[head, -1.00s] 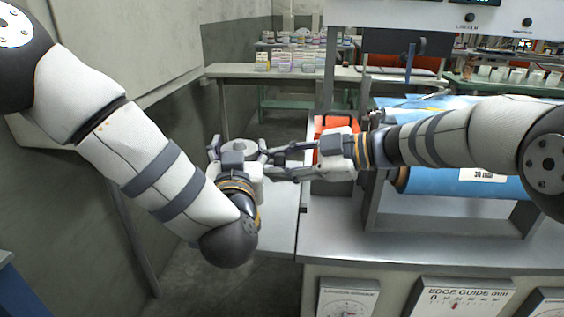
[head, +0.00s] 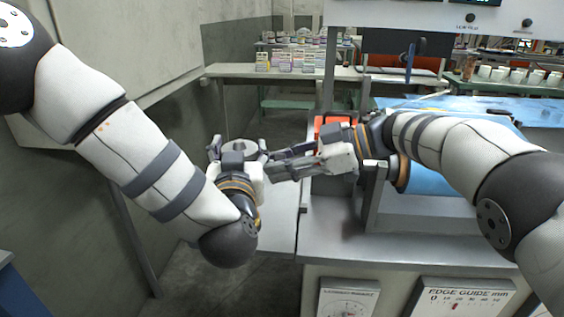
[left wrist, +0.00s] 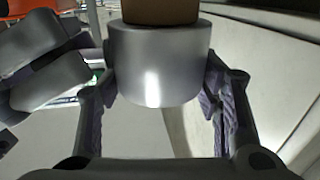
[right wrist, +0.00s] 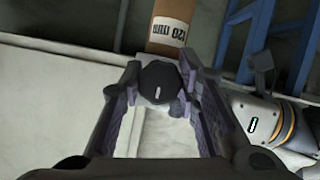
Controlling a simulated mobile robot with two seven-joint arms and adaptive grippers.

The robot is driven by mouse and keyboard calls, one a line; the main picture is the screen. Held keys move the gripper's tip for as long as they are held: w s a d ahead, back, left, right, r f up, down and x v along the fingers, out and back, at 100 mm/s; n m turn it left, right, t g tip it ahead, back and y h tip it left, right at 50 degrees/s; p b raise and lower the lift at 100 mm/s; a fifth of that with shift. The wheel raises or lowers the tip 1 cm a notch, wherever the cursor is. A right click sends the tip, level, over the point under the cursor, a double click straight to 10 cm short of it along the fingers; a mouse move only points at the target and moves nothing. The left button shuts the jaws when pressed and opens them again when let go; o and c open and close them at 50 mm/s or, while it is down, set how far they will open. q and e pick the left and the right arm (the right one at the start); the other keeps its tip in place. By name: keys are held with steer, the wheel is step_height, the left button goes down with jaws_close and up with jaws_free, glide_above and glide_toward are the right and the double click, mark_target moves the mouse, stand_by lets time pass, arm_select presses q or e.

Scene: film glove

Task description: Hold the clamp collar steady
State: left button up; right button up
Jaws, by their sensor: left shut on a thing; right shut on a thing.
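The clamp collar is a smooth silver cylinder (left wrist: 152,65) around a brown core (left wrist: 160,10). My left gripper (head: 238,150) is shut on the collar, with one finger on each side of it in the left wrist view. A dark faceted knob (right wrist: 159,82) with a white mark sits at the collar's side. My right gripper (right wrist: 157,85) is shut on this knob. In the right wrist view the brown core (right wrist: 171,28) carries a "120 mm" label. In the head view the right fingers reach in from the right and hide the knob.
A grey machine bench (head: 400,250) with a blue film roll (head: 440,182) stands to the right, under my right arm. An orange part (head: 330,122) lies behind the right gripper. Shelves with small boxes (head: 285,62) are at the back. A wall is at left.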

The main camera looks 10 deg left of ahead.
steer(key=o, duration=1.2)
steer(key=v, duration=1.2)
steer(key=shift+d, duration=0.1)
arm_select(q)
steer(key=o, duration=1.7)
